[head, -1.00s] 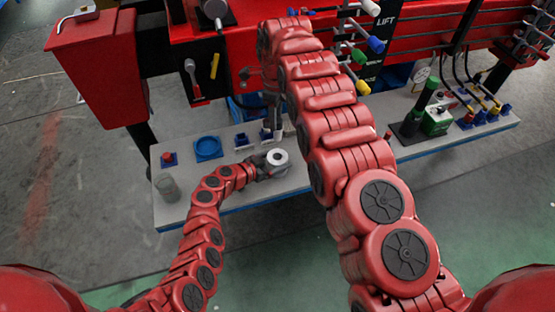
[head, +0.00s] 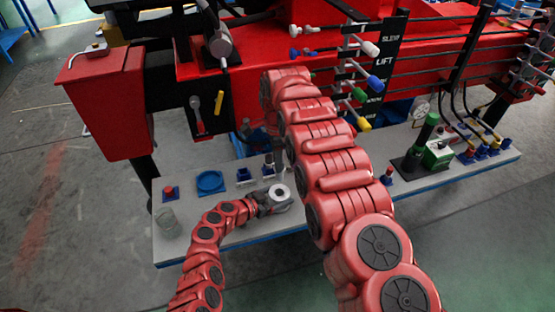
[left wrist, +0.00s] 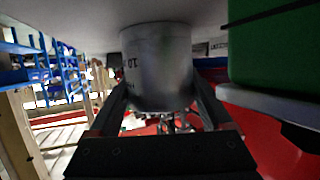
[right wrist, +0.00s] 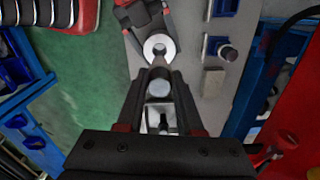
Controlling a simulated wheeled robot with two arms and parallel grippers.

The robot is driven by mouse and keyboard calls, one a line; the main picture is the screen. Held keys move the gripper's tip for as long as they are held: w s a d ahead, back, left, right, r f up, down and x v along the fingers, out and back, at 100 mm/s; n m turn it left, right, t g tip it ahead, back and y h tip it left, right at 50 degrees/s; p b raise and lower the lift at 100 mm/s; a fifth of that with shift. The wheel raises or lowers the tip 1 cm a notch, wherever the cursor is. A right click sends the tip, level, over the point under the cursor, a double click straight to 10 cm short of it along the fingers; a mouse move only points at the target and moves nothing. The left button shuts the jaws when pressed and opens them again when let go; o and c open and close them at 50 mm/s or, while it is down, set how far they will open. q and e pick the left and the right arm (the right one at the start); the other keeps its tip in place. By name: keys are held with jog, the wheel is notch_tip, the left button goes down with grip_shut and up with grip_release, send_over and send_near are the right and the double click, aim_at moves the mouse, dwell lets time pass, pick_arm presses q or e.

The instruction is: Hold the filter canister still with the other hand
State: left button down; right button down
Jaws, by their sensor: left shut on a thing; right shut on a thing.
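The filter canister (head: 279,192), a grey cylinder with a pale ring-shaped top, stands upright on the grey bench. My left gripper (head: 266,200) is shut around its side. In the left wrist view the canister (left wrist: 158,65) fills the gap between the fingers, with dark print on its wall. My right gripper (right wrist: 158,78) is shut on a small grey round-ended piece (right wrist: 158,89), whose full shape I cannot tell. The canister's ring top (right wrist: 159,47) shows just beyond those fingertips; whether the piece touches it is unclear. In the head view my right arm partly hides its gripper.
The bench (head: 225,240) also holds a blue round dish (head: 210,182), a clear glass (head: 167,221), a red-topped piece in a blue holder (head: 170,193) and a green device (head: 437,155) at right. The red crane body (head: 240,100) stands close behind.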

aim_at(278, 179)
jog(key=shift+f, duration=2.9)
jog(key=shift+f, duration=0.15)
dwell(1.9)
jog(key=shift+a, duration=0.1)
dwell(0.9)
jog(key=shift+r, duration=0.2)
jog(key=shift+s+f, duration=0.1)
jog(key=shift+f, duration=0.1)
dwell(1.7)
